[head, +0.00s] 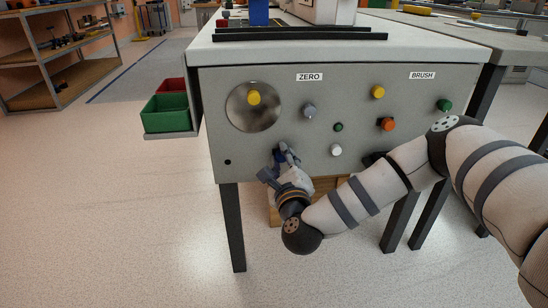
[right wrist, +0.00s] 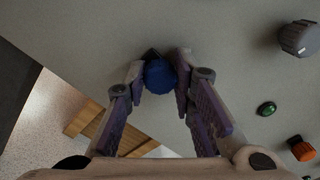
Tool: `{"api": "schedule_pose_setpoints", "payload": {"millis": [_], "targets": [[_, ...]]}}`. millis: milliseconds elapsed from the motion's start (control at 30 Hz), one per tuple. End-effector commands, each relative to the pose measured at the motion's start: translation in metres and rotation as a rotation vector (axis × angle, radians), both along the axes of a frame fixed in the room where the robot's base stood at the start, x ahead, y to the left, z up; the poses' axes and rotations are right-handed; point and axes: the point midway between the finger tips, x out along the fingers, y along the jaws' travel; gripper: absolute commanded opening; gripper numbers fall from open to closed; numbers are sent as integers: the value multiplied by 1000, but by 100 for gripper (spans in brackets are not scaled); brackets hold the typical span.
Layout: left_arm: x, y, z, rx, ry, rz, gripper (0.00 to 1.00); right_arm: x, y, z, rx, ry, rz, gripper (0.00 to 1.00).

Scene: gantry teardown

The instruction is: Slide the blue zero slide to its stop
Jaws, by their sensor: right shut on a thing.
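The blue zero slide (right wrist: 159,77) shows in the right wrist view as a round blue knob on the grey panel, with a small dark shape just behind it. My right gripper (right wrist: 160,72) has its two fingers around the knob, one on each side, and is shut on it. In the head view my right gripper (head: 286,152) is at the lower part of the panel (head: 225,150), below the ZERO label (head: 309,77). There the gripper mostly hides the knob, and I cannot tell where its stop is. My left gripper is not in view.
Near the gripper are a grey knob (head: 310,111), a white button (head: 336,150), a small green button (head: 338,127) and an orange knob (head: 387,125). A yellow knob (head: 254,98) sits on a round metal plate. Green (head: 166,114) and red bins hang at the left.

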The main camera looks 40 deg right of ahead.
Motion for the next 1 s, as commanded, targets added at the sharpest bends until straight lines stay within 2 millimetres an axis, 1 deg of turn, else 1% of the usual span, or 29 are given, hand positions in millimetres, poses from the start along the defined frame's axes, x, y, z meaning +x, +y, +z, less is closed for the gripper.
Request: {"api": "schedule_pose_setpoints", "payload": {"millis": [33, 100, 233, 367, 600, 633, 700, 1000], "targets": [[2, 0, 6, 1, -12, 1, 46, -7, -12, 6, -2, 0, -6, 0], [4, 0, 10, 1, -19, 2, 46, -15, -24, 5, -2, -1, -7, 0], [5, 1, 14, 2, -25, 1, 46, -25, -41, 3, -1, 0, -5, 0], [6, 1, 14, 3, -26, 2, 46, -29, -46, 1, 0, 2, -4, 0], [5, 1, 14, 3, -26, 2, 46, -29, -47, 0, -1, 2, -8, 0], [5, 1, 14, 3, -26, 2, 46, -29, -47, 0, -2, 3, -8, 30], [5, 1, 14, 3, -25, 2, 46, -29, -47, 0, -2, 3, -8, 44], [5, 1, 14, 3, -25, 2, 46, -30, -44, 0, 0, 3, -3, 44]]}}
